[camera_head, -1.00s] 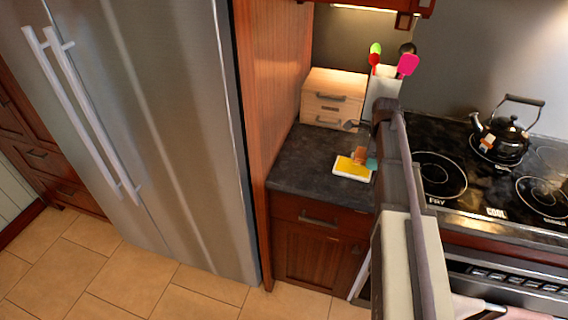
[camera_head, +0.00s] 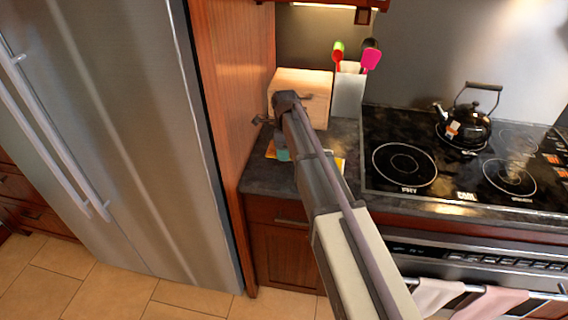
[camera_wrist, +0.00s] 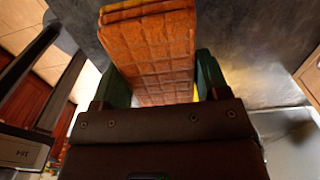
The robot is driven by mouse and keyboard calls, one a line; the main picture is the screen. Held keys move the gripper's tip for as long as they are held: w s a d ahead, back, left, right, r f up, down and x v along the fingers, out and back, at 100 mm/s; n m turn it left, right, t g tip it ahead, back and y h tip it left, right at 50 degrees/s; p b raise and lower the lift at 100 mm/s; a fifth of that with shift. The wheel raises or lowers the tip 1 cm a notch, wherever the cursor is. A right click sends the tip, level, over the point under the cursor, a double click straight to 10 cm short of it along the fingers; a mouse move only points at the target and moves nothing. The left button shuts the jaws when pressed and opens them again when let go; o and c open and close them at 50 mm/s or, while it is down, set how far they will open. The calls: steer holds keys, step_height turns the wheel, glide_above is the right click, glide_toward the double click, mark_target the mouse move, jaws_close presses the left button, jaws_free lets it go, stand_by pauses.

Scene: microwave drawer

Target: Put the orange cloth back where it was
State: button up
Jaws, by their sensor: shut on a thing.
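The orange cloth (camera_wrist: 150,55) is a quilted block held between the teal fingers of my gripper (camera_wrist: 160,82) in the wrist view. In the head view, my gripper (camera_head: 282,150) is over the dark counter left of the cooktop, and my arm hides most of the cloth there. A yellow piece with a pale border (camera_head: 340,163) lies on the counter under my arm, mostly hidden. I cannot tell whether the orange cloth touches the counter.
A wooden box (camera_head: 300,80) and a utensil holder (camera_head: 347,97) stand behind my gripper. The fridge (camera_head: 120,130) and a wood panel (camera_head: 232,90) rise on the left. A kettle (camera_head: 463,124) sits on the cooktop (camera_head: 440,160). Towels (camera_head: 490,303) hang on the oven front.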

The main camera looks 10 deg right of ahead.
mark_target(284, 165)
step_height(284, 165, down, 5)
steer(key=b, duration=0.4)
steer(key=shift+f, duration=0.2)
steer(key=shift+w+a+f+b, duration=0.1)
steer(key=shift+f+b, duration=0.15)
steer(key=shift+b, duration=0.1)
steer(key=shift+r+p, duration=0.3)
steer(key=shift+f, duration=0.15)
steer(key=o, duration=0.6)
steer(key=shift+f, duration=0.1)
steer(key=o, duration=0.4)
steer(key=shift+o, duration=0.2)
